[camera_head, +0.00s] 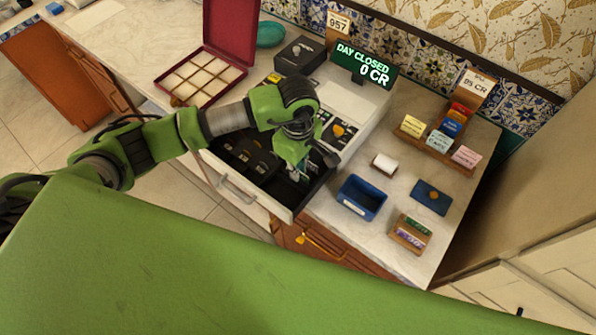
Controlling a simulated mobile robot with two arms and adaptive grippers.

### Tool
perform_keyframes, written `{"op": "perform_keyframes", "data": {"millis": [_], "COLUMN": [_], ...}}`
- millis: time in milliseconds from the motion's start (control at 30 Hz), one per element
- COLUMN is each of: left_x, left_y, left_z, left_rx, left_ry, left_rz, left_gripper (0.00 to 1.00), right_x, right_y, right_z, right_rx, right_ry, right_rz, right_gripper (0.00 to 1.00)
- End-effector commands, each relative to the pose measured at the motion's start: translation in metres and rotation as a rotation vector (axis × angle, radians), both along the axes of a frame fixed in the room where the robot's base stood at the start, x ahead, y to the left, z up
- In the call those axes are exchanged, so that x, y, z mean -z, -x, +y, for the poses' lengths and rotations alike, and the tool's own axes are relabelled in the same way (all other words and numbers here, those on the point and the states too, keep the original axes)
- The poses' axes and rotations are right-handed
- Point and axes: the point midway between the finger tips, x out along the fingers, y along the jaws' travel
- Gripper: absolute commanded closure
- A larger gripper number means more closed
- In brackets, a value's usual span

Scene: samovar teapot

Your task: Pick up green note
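My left arm comes in from the left. Its green gripper (303,168) points down over the open cash drawer (238,190). The gripper's fingers are small and partly hidden by its own wrist, so I cannot tell if they are open or shut. Small pale and greenish pieces (294,174) show in the dark drawer beside the fingertips, too small to identify surely as the green note or to tell if they are held. A small green card (417,226) stands in a wooden holder (404,243) at the right front of the counter. My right gripper is not in view.
A register display (363,65) reads "DAY CLOSED 0 CR". A blue tray (361,198), a white roll (385,164) and a dark blue wallet-like item (431,197) lie on the counter. A wooden card rack (440,152) stands behind. An open red box (190,78) is at the left.

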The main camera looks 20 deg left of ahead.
Motion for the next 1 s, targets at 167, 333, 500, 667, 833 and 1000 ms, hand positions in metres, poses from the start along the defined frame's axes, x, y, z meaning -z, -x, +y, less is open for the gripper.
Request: {"op": "perform_keyframes", "data": {"millis": [167,333,500,667,833,1000], "left_x": [0.0,0.0,-0.001,-0.006,-0.023,-0.055], "left_y": [0.0,0.0,0.0,-0.001,-0.003,0.017], "left_z": [0.0,0.0,0.0,0.0,0.0,0.015], "left_rx": [0.0,0.0,0.0,0.001,0.001,0.002], "left_ry": [0.0,0.0,0.0,0.001,0.001,0.0], "left_rz": [0.0,0.0,-0.001,-0.003,-0.008,-0.008], "left_gripper": [1.0,1.0,1.0,1.0,1.0,1.0], "right_x": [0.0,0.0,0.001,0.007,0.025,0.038], "right_y": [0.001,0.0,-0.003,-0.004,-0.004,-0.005], "right_z": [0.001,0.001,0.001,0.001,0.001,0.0], "right_rx": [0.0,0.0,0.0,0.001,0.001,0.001], "right_ry": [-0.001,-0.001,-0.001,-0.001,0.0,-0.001], "right_rz": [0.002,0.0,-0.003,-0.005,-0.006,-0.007], "right_gripper": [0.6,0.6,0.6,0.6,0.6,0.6]}}
